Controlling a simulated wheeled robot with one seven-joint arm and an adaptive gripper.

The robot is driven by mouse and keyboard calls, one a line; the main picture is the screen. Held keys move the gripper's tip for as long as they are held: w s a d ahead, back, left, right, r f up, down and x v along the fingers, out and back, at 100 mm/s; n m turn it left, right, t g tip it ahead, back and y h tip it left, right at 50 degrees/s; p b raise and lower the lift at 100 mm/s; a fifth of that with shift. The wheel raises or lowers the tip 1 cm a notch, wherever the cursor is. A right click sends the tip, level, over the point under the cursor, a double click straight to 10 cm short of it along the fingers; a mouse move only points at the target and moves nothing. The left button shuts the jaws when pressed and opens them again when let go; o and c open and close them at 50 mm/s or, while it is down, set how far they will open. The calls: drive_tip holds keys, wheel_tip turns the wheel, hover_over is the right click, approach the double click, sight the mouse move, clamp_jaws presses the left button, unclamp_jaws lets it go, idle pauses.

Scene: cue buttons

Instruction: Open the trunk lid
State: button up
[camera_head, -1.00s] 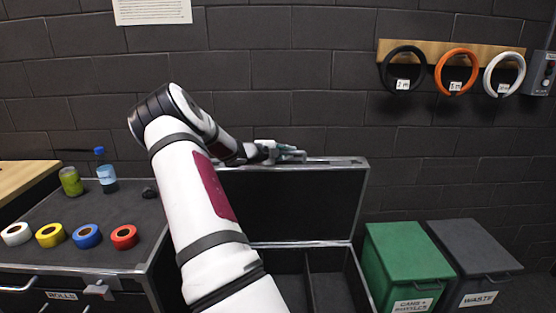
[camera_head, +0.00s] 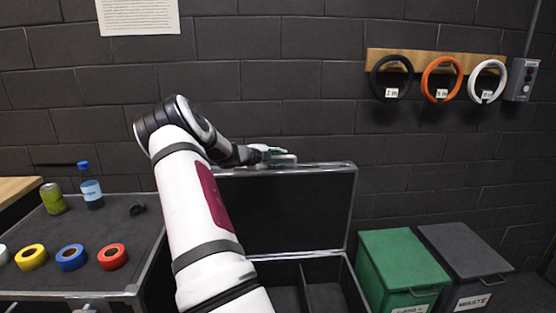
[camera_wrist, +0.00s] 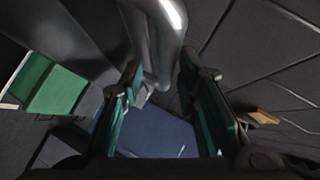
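The trunk (camera_head: 351,287) is a black case with metal edges, standing on the floor against the wall. Its lid (camera_head: 300,212) stands upright and open at the back, showing a dark inner face. The interior with a divider shows below, partly hidden by my arm. My gripper (camera_head: 272,157) is at the lid's top edge, left of its right corner. In the wrist view, my gripper's two green-padded fingers (camera_wrist: 160,78) are spread apart, with the lid's silver edge (camera_wrist: 158,45) at the gap between them. I cannot tell whether they touch it.
A dark cabinet (camera_head: 105,230) with tape rolls, a green can (camera_head: 52,198) and a bottle (camera_head: 91,190) stands left. A green bin (camera_head: 400,262) and a grey bin (camera_head: 465,250) stand right of the trunk. Cable rings (camera_head: 441,80) hang on the wall.

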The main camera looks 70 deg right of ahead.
idle(0.3)
drive_tip(key=v, duration=1.2)
idle(0.3)
